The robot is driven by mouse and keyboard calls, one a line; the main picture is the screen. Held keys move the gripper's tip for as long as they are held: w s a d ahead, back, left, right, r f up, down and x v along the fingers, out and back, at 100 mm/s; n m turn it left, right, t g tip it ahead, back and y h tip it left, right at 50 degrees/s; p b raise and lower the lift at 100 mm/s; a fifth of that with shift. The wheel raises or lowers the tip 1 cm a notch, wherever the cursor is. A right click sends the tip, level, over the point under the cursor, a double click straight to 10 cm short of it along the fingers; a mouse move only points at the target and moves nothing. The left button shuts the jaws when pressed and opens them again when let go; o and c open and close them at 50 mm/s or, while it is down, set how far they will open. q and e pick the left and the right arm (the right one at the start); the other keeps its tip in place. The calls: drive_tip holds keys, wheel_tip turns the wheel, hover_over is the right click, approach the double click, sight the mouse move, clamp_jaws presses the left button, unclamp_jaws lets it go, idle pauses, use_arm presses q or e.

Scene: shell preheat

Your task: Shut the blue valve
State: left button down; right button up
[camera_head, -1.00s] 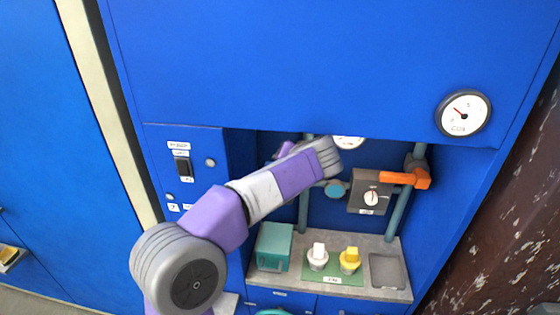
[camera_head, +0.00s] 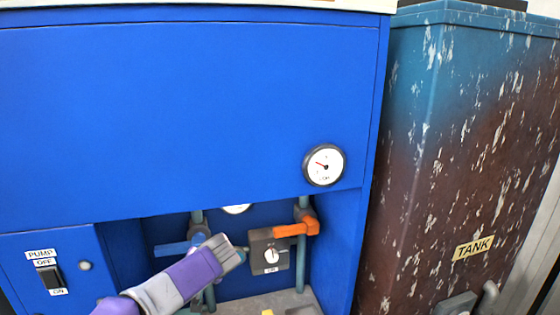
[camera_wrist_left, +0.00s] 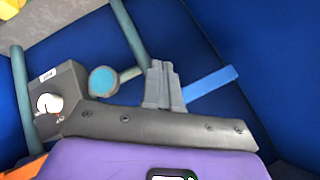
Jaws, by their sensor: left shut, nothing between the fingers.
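The blue valve's handle (camera_head: 172,249) sticks out to the left of a vertical teal pipe (camera_head: 197,217) in the cabinet recess. It lies crosswise to the pipe. In the left wrist view the blue handle (camera_wrist_left: 212,83) extends right from behind my left gripper (camera_wrist_left: 162,70), whose fingers are shut and empty. The fingers overlap the handle's inner end; I cannot tell if they touch it. In the head view my left arm covers part of the valve, and the fingers are hidden. My right gripper is in neither view.
An orange handle (camera_head: 290,230) lies crosswise on the right pipe. A grey box with a dial (camera_head: 270,256) sits between the pipes. A round gauge (camera_head: 324,165) is above, a pump switch (camera_head: 49,275) at left. A rusty tank (camera_head: 450,150) stands right of the cabinet.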

use_arm(q)
drive_tip(key=s+d+f+g+h, duration=0.2)
drive_tip(key=s+d+f, duration=0.15)
drive_tip(key=f, duration=0.65)
drive_tip(key=s+d+f+m+g+h, duration=0.1)
drive_tip(key=s+d+f+h, duration=0.25)
drive_tip(key=f, duration=0.65)
drive_tip(key=s+d+f+g+h, duration=0.2)
drive_tip(key=s+d+f, duration=0.15)
drive_tip(key=f, duration=0.65)
drive_tip(key=s+d+f+n+h, duration=0.1)
drive_tip(key=s+f+n, duration=0.1)
drive_tip(key=s+f, duration=0.4)
drive_tip(key=s+d+f+n+g+h, duration=0.1)
drive_tip(key=s+f, duration=0.5)
drive_tip(key=s, duration=0.8)
drive_tip(key=shift+d+f+n+p, duration=0.3)
drive_tip(key=shift+d+n, duration=0.25)
drive_tip(key=shift+n, duration=0.55)
drive_tip(key=shift+w+h, duration=0.1)
drive_tip(key=shift+h, duration=0.15)
